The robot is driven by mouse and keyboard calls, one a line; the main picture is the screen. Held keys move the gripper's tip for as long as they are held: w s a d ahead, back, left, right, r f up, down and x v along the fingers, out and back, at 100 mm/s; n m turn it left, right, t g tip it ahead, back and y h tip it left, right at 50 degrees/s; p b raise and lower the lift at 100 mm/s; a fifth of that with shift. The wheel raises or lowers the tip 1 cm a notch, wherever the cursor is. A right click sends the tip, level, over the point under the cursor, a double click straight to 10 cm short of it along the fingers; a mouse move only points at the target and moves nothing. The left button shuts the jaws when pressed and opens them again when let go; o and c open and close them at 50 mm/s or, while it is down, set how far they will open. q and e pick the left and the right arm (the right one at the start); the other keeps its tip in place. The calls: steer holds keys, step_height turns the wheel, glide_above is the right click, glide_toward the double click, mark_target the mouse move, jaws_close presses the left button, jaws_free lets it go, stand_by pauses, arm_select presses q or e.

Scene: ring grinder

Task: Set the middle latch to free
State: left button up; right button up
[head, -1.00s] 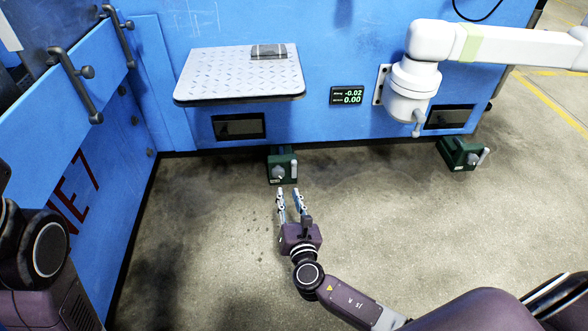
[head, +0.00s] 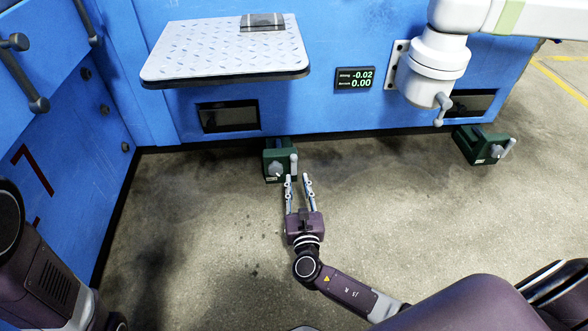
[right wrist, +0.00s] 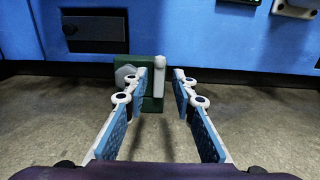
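The middle latch is a green block (head: 279,161) at the foot of the blue machine, with a grey knob (head: 276,168) and an upright pale lever (head: 294,164) on its right side. My right gripper (head: 298,178) is open, its two fingers pointing at the lever from the front. In the right wrist view, the lever (right wrist: 159,77) shows in the gap between the open fingertips (right wrist: 160,80), with the green block (right wrist: 152,100) partly hidden by the left finger. I see no contact with the lever. My left gripper is out of view.
A second green latch (head: 478,147) with a tilted lever sits to the right. A white patterned shelf (head: 220,50) juts out above the middle latch. A white arm (head: 436,65) is mounted on the wall, beside a small display (head: 355,79). The concrete floor around the gripper is clear.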

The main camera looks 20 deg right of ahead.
mark_target(294, 162)
steer(key=b+x, duration=0.1)
steer(key=x, duration=0.1)
steer(key=b+x, duration=0.2)
steer(key=f+b+x, duration=0.1)
steer(key=x, duration=0.2)
steer(key=shift+f, duration=0.1)
steer(key=shift+w+d+b, duration=0.15)
steer(key=shift+w+b, duration=0.15)
steer(key=shift+w, duration=0.25)
jaws_close()
